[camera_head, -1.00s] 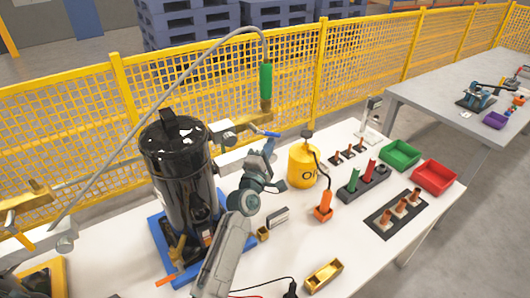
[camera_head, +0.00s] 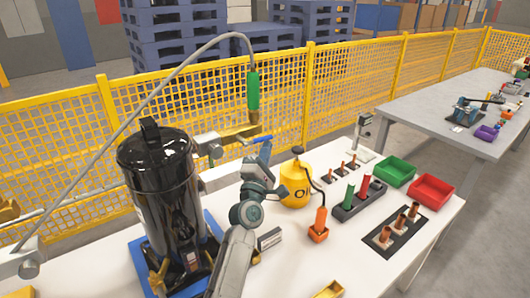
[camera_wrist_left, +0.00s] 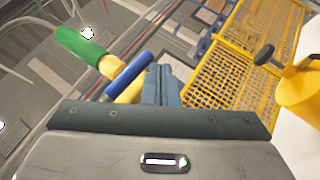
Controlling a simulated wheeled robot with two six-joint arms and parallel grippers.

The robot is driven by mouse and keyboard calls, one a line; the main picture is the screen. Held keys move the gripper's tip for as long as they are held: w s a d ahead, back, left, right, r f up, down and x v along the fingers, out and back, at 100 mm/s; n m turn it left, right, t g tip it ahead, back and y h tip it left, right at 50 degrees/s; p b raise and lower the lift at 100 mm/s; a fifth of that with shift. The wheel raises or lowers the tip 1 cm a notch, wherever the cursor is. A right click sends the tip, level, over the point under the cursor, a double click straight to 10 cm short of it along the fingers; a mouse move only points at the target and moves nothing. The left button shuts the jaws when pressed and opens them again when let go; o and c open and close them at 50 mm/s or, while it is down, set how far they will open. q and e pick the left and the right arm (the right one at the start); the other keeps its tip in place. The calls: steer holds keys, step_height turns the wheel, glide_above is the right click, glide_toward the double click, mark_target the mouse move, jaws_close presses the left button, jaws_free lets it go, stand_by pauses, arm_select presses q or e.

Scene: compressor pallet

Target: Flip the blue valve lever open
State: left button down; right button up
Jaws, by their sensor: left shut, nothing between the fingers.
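The blue valve lever (camera_head: 255,140) sticks out sideways at the lower end of the hanging hose line, below a green sleeve (camera_head: 253,90) and a brass fitting (camera_head: 254,118). In the left wrist view the blue lever (camera_wrist_left: 129,74) lies slanted just left of my fingers, with the green sleeve (camera_wrist_left: 82,45) beyond it. My left gripper (camera_head: 265,147) is shut and empty, its fingers pointing up close to the lever's right end. In the wrist view my left gripper (camera_wrist_left: 161,72) shows its fingers together; I cannot tell whether they touch the lever. My right gripper is not in view.
A black tank (camera_head: 165,195) stands left on a blue base. A yellow canister (camera_head: 295,185) and an orange tool (camera_head: 319,222) stand right of my arm. Green (camera_head: 394,171) and red (camera_head: 431,191) bins sit further right. A yellow mesh fence (camera_head: 360,85) runs behind.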

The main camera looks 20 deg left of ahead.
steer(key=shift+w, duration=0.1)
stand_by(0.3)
arm_select(q)
steer(key=b+v, duration=0.3)
steer(key=v, duration=0.7)
steer(key=shift+s+f, duration=0.2)
steer(key=shift+s, duration=0.15)
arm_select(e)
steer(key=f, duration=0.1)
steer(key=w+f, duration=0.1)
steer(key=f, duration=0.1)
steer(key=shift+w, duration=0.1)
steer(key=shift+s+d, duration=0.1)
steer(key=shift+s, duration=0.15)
